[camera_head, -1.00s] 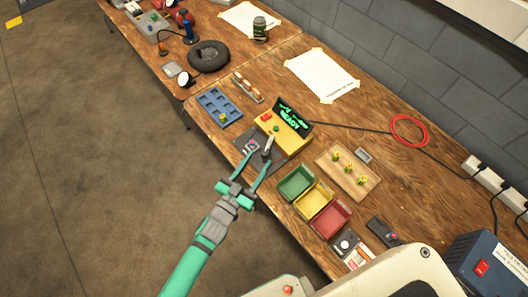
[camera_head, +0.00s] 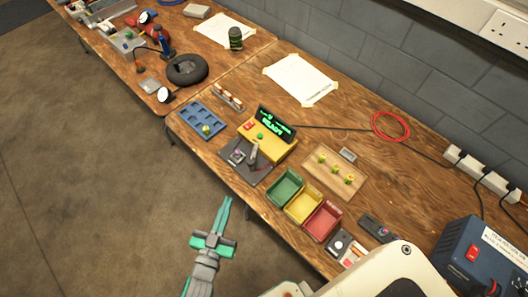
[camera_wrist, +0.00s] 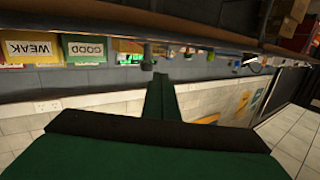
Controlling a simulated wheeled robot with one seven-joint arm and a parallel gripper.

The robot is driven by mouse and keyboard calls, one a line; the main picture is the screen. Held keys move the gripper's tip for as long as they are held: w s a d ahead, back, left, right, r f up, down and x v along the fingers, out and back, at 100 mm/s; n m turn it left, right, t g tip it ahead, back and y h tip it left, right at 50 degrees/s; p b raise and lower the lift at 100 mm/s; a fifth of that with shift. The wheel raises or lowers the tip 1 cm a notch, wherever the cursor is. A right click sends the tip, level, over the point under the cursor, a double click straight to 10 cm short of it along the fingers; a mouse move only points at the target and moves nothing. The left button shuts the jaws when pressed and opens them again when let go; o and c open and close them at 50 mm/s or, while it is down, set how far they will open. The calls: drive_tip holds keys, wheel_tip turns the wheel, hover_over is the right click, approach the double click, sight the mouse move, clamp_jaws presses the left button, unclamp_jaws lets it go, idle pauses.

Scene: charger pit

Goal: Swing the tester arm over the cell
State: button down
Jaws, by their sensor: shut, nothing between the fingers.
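The yellow tester (camera_head: 268,143) stands on the wooden bench with a lit green display. On the dark plate (camera_head: 257,173) in front of it, the small grey tester arm (camera_head: 253,155) stands to the right of what looks like the cell (camera_head: 238,156). It looks beside the cell, not over it, but the detail is small. My gripper (camera_head: 224,203) is shut and empty, off the bench's front edge, below and left of the plate and apart from it. Its green fingers (camera_wrist: 160,95) lie together in the wrist view.
Green (camera_head: 285,187), yellow (camera_head: 303,203) and red (camera_head: 322,222) bins stand right of the plate. A blue tray (camera_head: 203,120) is to its left and a wooden board (camera_head: 334,173) with yellow-topped cells is at right. The floor in front is free.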

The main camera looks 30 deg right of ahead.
drive_tip(key=s+a+r+n+t+y, duration=0.1)
drive_tip(key=s+a+n+t+y, duration=0.2)
drive_tip(key=s, duration=0.4)
drive_tip(key=s+a+r+n+y, duration=0.2)
drive_tip(key=s+a+n+y, duration=0.15)
drive_tip(key=s, duration=0.35)
drive_tip(key=w+r+n+t+y, duration=0.65)
drive_tip(key=w+r+n, duration=0.25)
drive_tip(key=r+n, duration=0.3)
drive_tip(key=w+r+n+t+y, duration=0.5)
drive_tip(key=w+r+n+y, duration=0.4)
drive_tip(key=r+n, duration=0.35)
drive_tip(key=n+g, duration=1.8)
drive_tip(key=n, duration=0.6)
hover_over(253, 154)
drive_tip(key=s+a, duration=0.1)
drive_tip(key=a, duration=0.1)
wheel_tip(253, 154, down, 14)
drive_tip(key=s+d+f+g+h, duration=0.1)
drive_tip(key=s+d+f+h, duration=0.15)
drive_tip(key=d, duration=0.35)
drive_tip(key=s+d+f+g+h, duration=0.1)
drive_tip(key=s+d+f, duration=0.2)
drive_tip(key=s+d, duration=0.15)
drive_tip(key=shift+y, duration=0.25)
drive_tip(key=x, duration=0.6)
drive_tip(key=w+x, duration=0.1)
drive_tip(key=x, duration=0.2)
drive_tip(key=shift+w+d, duration=0.15)
drive_tip(key=shift+w, duration=0.1)
